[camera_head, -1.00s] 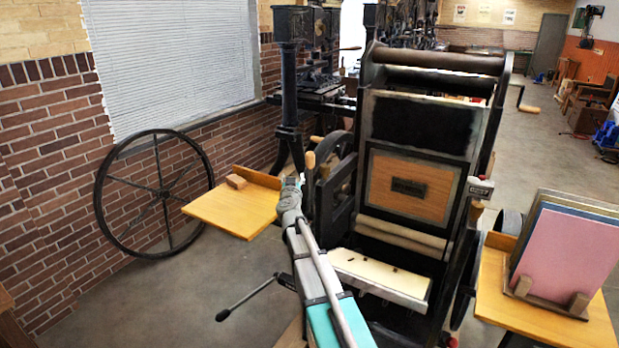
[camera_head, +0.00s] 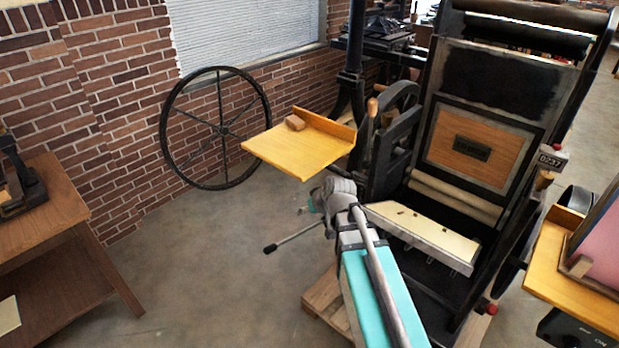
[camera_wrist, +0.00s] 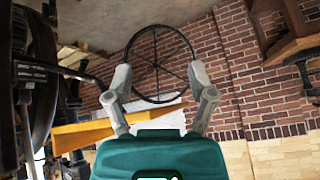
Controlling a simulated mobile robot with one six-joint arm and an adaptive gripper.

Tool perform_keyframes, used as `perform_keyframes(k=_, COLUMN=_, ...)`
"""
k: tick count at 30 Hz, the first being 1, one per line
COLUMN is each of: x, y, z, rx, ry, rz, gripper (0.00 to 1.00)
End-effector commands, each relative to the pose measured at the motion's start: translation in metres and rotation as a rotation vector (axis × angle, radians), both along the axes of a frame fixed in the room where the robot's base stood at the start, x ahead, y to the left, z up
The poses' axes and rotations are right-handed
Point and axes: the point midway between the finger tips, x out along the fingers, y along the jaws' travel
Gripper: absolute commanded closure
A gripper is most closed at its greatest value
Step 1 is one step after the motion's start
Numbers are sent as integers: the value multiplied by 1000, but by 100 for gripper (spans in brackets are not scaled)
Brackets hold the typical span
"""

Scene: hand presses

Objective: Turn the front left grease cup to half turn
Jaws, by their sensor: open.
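The hand press (camera_head: 470,190) stands right of centre in the head view, tilted platen up, with a cream feed board (camera_head: 425,232) at its front. I cannot make out the front left grease cup; my arm covers part of the press's left front. A small red knob (camera_head: 491,309) shows low at the press's right front. My gripper (camera_wrist: 159,80) is open and empty in the wrist view, its two grey fingers apart with only the distant wheel and wall between them. In the head view my arm's end is left of the press, below the wooden side table, and its fingers are hard to see.
The wooden side table (camera_head: 290,155) with a small block (camera_head: 295,122) juts out above my gripper. A lever with a dark handle (camera_head: 270,248) sticks out left. A large spoked wheel (camera_head: 216,128) leans by the brick wall. Open floor (camera_head: 190,260) lies to the left.

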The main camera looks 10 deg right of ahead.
Motion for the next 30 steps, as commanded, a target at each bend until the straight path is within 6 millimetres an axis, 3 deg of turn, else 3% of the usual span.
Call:
perform_keyframes(k=1, x=-23, y=-1, z=-8, rx=-23, ry=76, rz=-9, gripper=29)
perform_keyframes(k=6, x=-83, y=-14, z=-28, rx=-113, ry=322, rz=-81, gripper=29)
perform_keyframes(k=12, x=-134, y=-30, z=-36, rx=-208, ry=517, rz=-180, gripper=29)
perform_keyframes(k=18, x=-152, y=-37, z=-37, rx=-249, ry=588, rz=-228, gripper=29)
perform_keyframes(k=26, x=-153, y=-37, z=-37, rx=-252, ry=593, rz=-231, gripper=29)
perform_keyframes(k=28, x=-153, y=-37, z=-37, rx=-251, ry=593, rz=-230, gripper=40)
perform_keyframes(k=30, x=-153, y=-37, z=-37, rx=-251, ry=592, rz=-230, gripper=43)
